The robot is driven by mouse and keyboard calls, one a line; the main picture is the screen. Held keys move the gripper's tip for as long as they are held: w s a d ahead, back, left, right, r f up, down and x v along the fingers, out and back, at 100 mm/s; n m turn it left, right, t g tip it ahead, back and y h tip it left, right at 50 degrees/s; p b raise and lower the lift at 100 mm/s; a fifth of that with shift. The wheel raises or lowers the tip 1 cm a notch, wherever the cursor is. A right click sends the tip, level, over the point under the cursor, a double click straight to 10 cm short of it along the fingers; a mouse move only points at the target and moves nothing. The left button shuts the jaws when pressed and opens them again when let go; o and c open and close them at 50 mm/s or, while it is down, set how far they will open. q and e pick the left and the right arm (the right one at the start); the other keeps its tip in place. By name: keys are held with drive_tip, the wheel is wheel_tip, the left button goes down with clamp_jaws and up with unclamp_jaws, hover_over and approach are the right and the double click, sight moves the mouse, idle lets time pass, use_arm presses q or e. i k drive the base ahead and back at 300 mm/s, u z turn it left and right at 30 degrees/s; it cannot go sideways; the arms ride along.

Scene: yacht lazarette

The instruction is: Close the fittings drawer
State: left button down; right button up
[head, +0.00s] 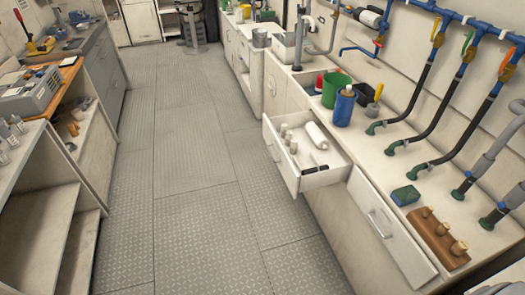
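An open drawer (325,178) sticks out of the white cabinet on the right side, out over the floor. Inside it lie a white roll or bottle, several small cylindrical fittings and a dark flat item. A handle shows on its front, facing the aisle. Just nearer to me, another cabinet front with a bar handle (379,224) also shows; it looks slightly proud of the cabinet, but I cannot tell how far. Neither of my grippers is in the head view.
The metal-plate aisle (165,150) is clear. Left stand open shelves (40,220) and a bench.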

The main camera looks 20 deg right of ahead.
sight(307, 156)
drive_tip(key=z, duration=0.4)
drive_tip(key=i, duration=0.8)
drive_tip(key=z, duration=0.75)
